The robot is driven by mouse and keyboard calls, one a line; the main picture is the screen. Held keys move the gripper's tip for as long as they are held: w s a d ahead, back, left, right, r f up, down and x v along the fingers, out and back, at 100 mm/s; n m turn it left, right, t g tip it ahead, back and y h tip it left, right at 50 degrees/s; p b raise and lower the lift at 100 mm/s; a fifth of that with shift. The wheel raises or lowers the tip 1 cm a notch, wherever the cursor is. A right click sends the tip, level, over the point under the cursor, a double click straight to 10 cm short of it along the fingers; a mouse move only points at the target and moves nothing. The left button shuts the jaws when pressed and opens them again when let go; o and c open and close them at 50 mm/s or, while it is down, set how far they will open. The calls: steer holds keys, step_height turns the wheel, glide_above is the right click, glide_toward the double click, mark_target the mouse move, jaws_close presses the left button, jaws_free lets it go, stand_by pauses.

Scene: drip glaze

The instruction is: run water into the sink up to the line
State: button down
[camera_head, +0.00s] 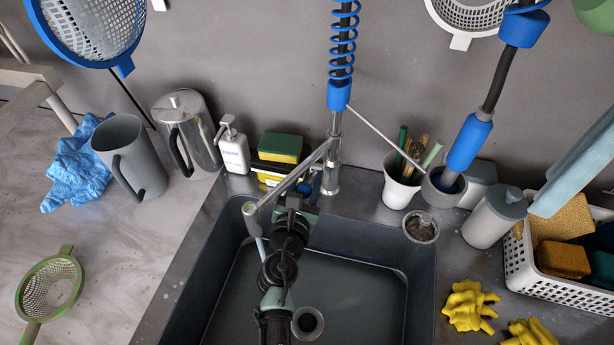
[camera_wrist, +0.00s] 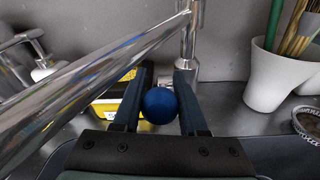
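The dark sink (camera_head: 422,300) has a drain (camera_head: 307,322) in its floor. A pale edge runs along the lower back wall; I cannot tell whether it is the line, a water edge or the basin's bend. The chrome faucet (camera_head: 333,170) stands behind the sink, its spout reaching left over the basin. I cannot make out running water. My gripper (camera_head: 299,192) is at the sink's back edge, by the faucet base. In the wrist view, a round blue knob (camera_wrist: 158,105) sits between my gripper's two fingers (camera_wrist: 160,88). Whether both fingers touch it is unclear.
The spout (camera_wrist: 90,80) crosses close above my gripper. Behind the sink stand a soap bottle (camera_head: 234,150), a sponge (camera_head: 280,147) and a white cup of brushes (camera_head: 399,185). Yellow gloves (camera_head: 468,306) and a white basket (camera_head: 545,284) are right; the left counter holds jugs.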

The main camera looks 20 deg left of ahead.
steer(key=c, duration=0.8)
jaws_free()
steer(key=shift+w+r, duration=0.1)
steer(key=shift+r, duration=0.05)
steer(key=o, duration=0.4)
steer(key=shift+c, duration=0.2)
steer(key=s+r, duration=0.1)
steer(key=s, duration=1.2)
steer(key=shift+d+r, duration=0.15)
steer(key=shift+d, duration=0.1)
steer(key=shift+c, duration=0.4)
